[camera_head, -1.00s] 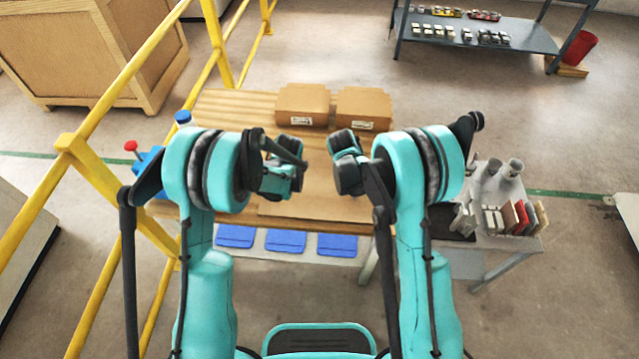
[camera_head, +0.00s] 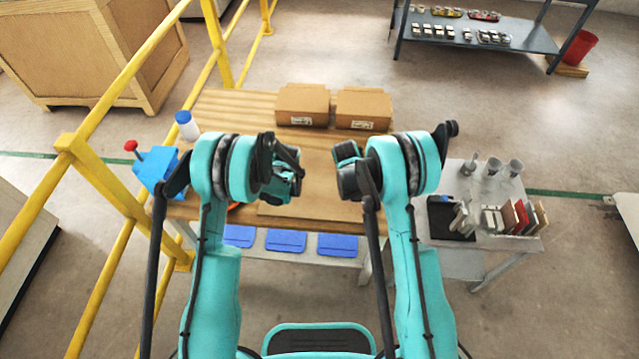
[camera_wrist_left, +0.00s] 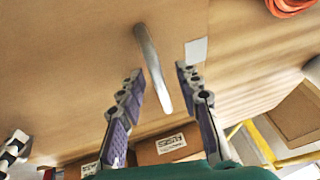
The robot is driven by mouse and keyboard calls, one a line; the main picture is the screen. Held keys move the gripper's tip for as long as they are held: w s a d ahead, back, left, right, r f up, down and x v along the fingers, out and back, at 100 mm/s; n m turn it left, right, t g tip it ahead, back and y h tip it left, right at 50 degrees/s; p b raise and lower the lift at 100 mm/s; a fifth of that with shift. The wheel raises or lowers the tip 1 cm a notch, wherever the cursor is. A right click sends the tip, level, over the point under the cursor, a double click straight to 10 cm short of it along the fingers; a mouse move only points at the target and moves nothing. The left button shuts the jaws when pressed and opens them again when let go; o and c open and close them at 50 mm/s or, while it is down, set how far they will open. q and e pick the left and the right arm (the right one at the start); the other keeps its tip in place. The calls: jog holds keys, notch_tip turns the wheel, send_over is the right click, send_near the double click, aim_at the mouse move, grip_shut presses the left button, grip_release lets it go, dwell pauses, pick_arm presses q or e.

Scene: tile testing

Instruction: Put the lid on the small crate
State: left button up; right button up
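In the left wrist view a silver bar handle (camera_wrist_left: 154,68) stands out from a flat brown surface, with a pale label (camera_wrist_left: 196,51) near it. I cannot tell for sure whether this surface is the lid. My left gripper (camera_wrist_left: 160,76) is open, with its purple-padded fingers on either side of the handle. In the head view my left gripper (camera_head: 286,178) is over the worktable, its fingers hidden. My right gripper (camera_head: 347,160) faces it across a short gap; its fingers are not clear. No small crate is plainly recognisable; my arms hide part of the table.
Two cardboard boxes (camera_head: 303,104) stand at the worktable's back. A white bottle (camera_head: 187,125) and a blue button box (camera_head: 155,170) are left. Blue trays (camera_head: 286,241) lie below the front edge. A side table (camera_head: 470,243) holds cups and plates. A yellow railing (camera_head: 105,185) runs along the left.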

pick_arm(q)
grip_shut()
pick_arm(e)
grip_shut()
